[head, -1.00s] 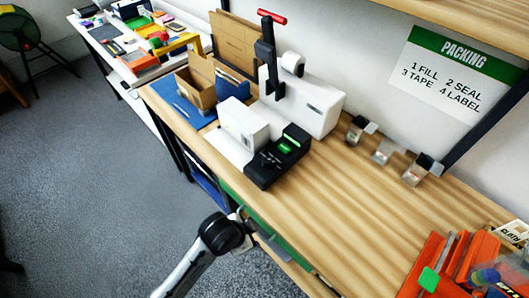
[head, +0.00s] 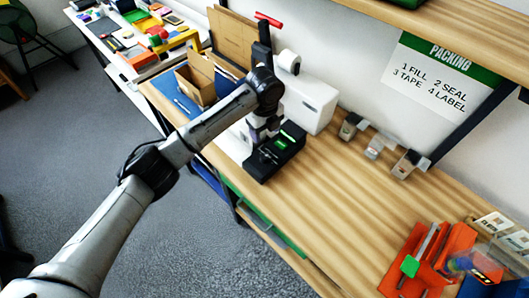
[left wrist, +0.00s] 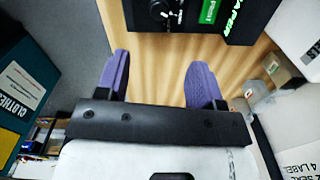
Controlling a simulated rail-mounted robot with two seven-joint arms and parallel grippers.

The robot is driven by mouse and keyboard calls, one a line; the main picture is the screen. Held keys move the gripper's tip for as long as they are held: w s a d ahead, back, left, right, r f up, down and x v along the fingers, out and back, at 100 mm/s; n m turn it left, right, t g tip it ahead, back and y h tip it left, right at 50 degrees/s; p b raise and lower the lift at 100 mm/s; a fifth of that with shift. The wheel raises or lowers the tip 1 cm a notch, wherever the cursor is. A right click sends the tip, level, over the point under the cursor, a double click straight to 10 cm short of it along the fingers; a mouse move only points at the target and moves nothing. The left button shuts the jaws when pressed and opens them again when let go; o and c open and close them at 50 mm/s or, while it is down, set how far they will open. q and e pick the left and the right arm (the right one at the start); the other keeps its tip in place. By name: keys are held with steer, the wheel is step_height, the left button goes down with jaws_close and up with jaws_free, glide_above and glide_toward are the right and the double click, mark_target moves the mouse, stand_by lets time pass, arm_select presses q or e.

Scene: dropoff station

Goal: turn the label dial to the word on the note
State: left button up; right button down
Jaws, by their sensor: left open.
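The black label unit (head: 272,158) stands on the wooden bench, with a lit green display (head: 292,136) on top. In the left wrist view the unit (left wrist: 195,22) is at the top edge, with its dark round dial (left wrist: 160,12) beside the green display (left wrist: 208,11). Green lettering near the display seems to read PAPER, cut off by the edge. My left gripper (head: 262,134) is over the unit in the head view, partly hiding it. In the left wrist view its purple fingers (left wrist: 157,72) are apart and empty, clear of the dial. I cannot identify the note.
A white machine (head: 310,100) stands behind the unit, with an open cardboard box (head: 196,84) to the left. Small dispensers (head: 375,146) line the bench's back. An orange rack (head: 420,255) is at the right front. The bench between is clear.

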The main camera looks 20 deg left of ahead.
mark_target(264, 156)
arm_select(q)
step_height(264, 156, down, 13)
steer(key=shift+f+b, duration=0.2)
steer(key=shift+b, duration=0.5)
